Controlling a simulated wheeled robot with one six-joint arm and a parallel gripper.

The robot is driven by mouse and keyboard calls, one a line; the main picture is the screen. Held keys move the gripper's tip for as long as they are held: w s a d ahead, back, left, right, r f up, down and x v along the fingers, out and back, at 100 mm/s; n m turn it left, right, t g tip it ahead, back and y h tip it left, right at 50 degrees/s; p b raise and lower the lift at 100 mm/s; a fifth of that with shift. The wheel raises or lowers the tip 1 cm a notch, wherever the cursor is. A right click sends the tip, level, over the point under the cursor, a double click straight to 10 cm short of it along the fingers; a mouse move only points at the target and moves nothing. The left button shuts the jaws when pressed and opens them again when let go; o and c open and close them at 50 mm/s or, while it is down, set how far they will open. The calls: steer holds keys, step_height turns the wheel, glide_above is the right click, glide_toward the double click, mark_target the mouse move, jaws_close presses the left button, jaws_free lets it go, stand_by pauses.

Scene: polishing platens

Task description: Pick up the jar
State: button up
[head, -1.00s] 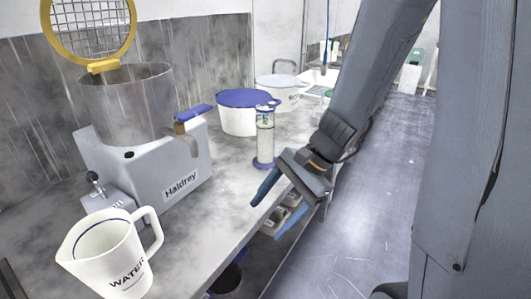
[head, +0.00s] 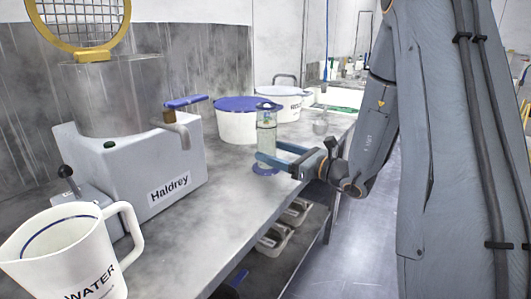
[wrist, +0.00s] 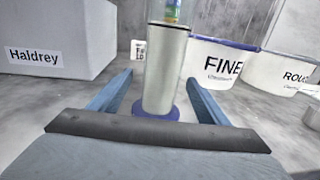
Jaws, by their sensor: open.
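The thing that fits the jar is a slim, upright, pale cylinder (head: 267,132) with a blue top and a round blue base, on the grey counter (head: 212,215). In the wrist view the cylinder (wrist: 166,70) stands between the two blue fingers, with its top cut off by the frame. My gripper (head: 267,151) is open, with its fingers reaching to either side of the cylinder's lower half. In the wrist view my gripper (wrist: 160,84) shows a gap beside the cylinder on both sides. Nothing is held.
A white tub (wrist: 222,66) marked FINE, with a blue lid, stands close behind the cylinder. Another white tub (wrist: 288,82) is to its right. The Haldrey machine (head: 165,165) and a white WATER jug (head: 75,255) stand to the left. Trays (head: 275,238) sit below the counter edge.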

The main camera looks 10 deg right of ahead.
steer(key=x, duration=0.4)
steer(key=p+x, duration=0.1)
steer(key=x, duration=0.2)
steer(key=shift+w+r, duration=0.15)
steer(key=shift+r, duration=0.2)
steer(key=c, duration=1.7)
steer(key=shift+c, duration=0.4)
